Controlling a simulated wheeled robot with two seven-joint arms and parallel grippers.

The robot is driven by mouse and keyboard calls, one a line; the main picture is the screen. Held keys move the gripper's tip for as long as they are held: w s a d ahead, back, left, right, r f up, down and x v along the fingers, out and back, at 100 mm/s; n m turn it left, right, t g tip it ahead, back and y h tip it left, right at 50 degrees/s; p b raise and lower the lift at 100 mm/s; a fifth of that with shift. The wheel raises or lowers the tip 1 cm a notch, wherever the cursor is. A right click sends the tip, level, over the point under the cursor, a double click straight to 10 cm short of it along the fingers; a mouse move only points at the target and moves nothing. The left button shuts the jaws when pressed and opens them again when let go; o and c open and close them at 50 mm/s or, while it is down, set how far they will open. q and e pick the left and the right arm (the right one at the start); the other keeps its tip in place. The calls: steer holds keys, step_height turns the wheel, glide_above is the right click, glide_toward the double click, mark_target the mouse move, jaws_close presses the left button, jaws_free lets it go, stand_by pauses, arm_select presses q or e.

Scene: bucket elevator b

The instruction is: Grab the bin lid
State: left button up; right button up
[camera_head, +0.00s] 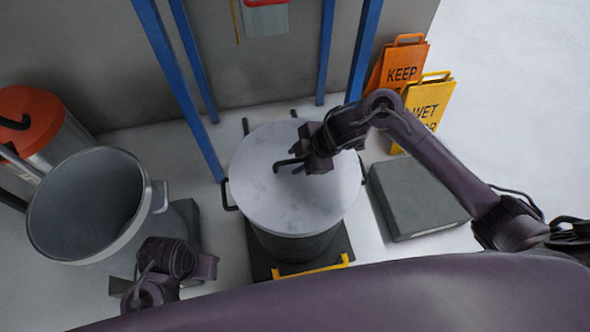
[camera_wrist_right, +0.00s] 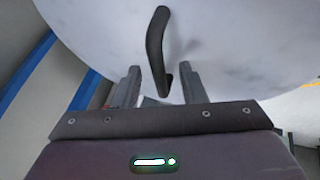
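The bin lid (camera_head: 262,190) is a round, pale grey, marbled disc on top of a dark bin in the middle of the head view. Its dark curved handle (camera_wrist_right: 157,45) stands up from the lid in the right wrist view and shows at the lid's middle in the head view (camera_head: 286,163). My right gripper (camera_wrist_right: 160,85) is open, with one finger on each side of the handle's near end and gaps between. It also shows above the lid in the head view (camera_head: 302,164). My left arm is low at the left, its fingers not clearly visible.
An open, empty grey metal bin (camera_head: 90,205) stands left of the lidded bin. A red-topped container (camera_head: 35,125) is behind it. Blue posts (camera_head: 180,85) rise at the back. A dark slab (camera_head: 415,195) and yellow (camera_head: 425,105) and orange (camera_head: 398,65) signs stand right.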

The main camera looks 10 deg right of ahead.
jaws_close()
stand_by(1.4)
